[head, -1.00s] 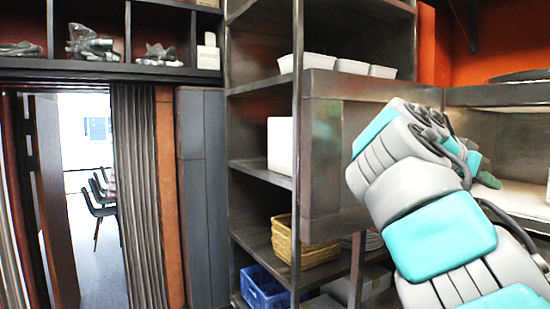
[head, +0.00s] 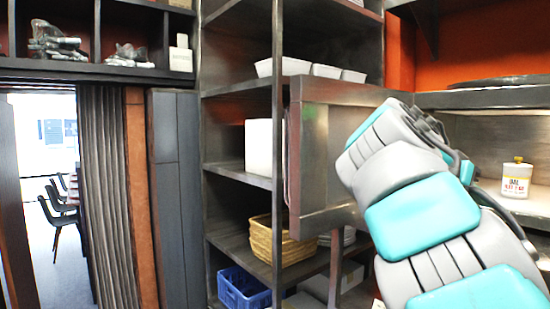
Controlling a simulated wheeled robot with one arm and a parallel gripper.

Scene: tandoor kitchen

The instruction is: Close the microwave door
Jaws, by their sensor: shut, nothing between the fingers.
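A framed, brownish-grey metal panel (head: 311,155) stands in the middle of the head view, in front of the shelf rack. It looks like the microwave door standing open, but I cannot be sure. The microwave's body cannot be made out; my grey and teal arm covers the area to the right of the panel. The arm rises from the bottom right and bends near the panel's right edge, then folds back to the right. I cannot tell whether it touches the panel. My gripper cannot be made out and seems hidden behind the arm.
A dark shelf rack (head: 240,172) holds white containers (head: 282,66), a wicker basket (head: 262,240) and a blue crate (head: 240,288). A labelled white bottle (head: 517,178) stands on the right counter. A doorway (head: 45,190) opens at the left.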

